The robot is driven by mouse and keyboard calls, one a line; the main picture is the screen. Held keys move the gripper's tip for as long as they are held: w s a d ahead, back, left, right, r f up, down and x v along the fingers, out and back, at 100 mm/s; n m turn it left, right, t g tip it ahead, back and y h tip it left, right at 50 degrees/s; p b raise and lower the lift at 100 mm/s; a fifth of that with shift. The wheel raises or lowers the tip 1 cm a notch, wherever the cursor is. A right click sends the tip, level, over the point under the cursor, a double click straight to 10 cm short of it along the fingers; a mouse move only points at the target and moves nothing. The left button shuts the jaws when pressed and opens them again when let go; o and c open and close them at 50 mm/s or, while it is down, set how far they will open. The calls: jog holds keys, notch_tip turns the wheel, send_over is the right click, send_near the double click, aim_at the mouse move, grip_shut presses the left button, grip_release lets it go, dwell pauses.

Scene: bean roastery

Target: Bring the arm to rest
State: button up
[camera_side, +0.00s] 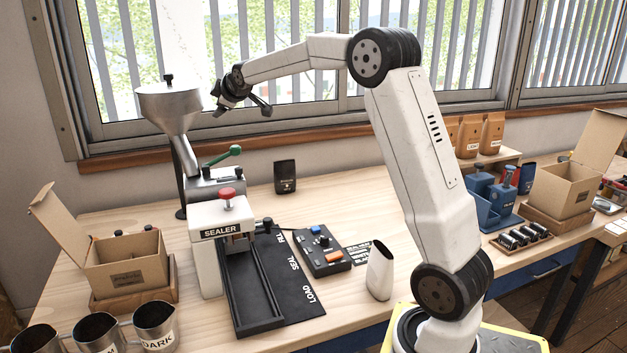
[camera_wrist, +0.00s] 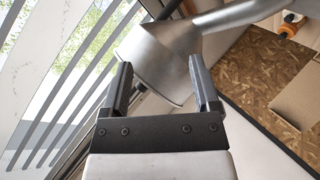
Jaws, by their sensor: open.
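My gripper (camera_side: 243,106) is raised high above the bench, in front of the window and just right of the metal hopper (camera_side: 170,104). Its two fingers are spread apart with nothing held between them. In the wrist view my gripper (camera_wrist: 163,90) is open, and the silver hopper (camera_wrist: 155,55) shows beyond and between the fingers. I cannot tell the exact gap between the fingers and the hopper. My arm is bent at the elbow above the bench.
Below stand the white sealer (camera_side: 218,262) with its black track, a green-handled lever (camera_side: 222,156) and a button box (camera_side: 322,252). A white pouch (camera_side: 380,271) stands near my base. Open cardboard boxes stand left (camera_side: 125,262) and right (camera_side: 567,188). Metal pitchers (camera_side: 156,327) are front left.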

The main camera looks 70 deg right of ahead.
jog(key=s+a+r+t, duration=0.1)
jog(key=s+a+r, duration=0.1)
jog(key=a, duration=0.3)
jog(key=s+a+f+m+g+y, duration=0.1)
jog(key=s+a+f+g+y, duration=0.1)
jog(key=s+a+f, duration=0.45)
jog(key=s+a+f+m+g+y, duration=0.1)
jog(key=s+a+f+y, duration=0.15)
jog(key=a+f, duration=0.55)
jog(key=s+a+f+m+g, duration=0.2)
jog(key=s+a+f+g, duration=0.1)
jog(key=s+f, duration=0.4)
jog(key=s+a+f+m+g+y, duration=0.1)
jog(key=s+a+f+g, duration=0.2)
jog(key=s+f, duration=0.4)
jog(key=s+a, duration=0.1)
jog(key=s, duration=0.4)
jog(key=shift+s+a+f+m, duration=0.15)
jog(key=shift+s+a+m, duration=0.1)
jog(key=shift+m, duration=0.15)
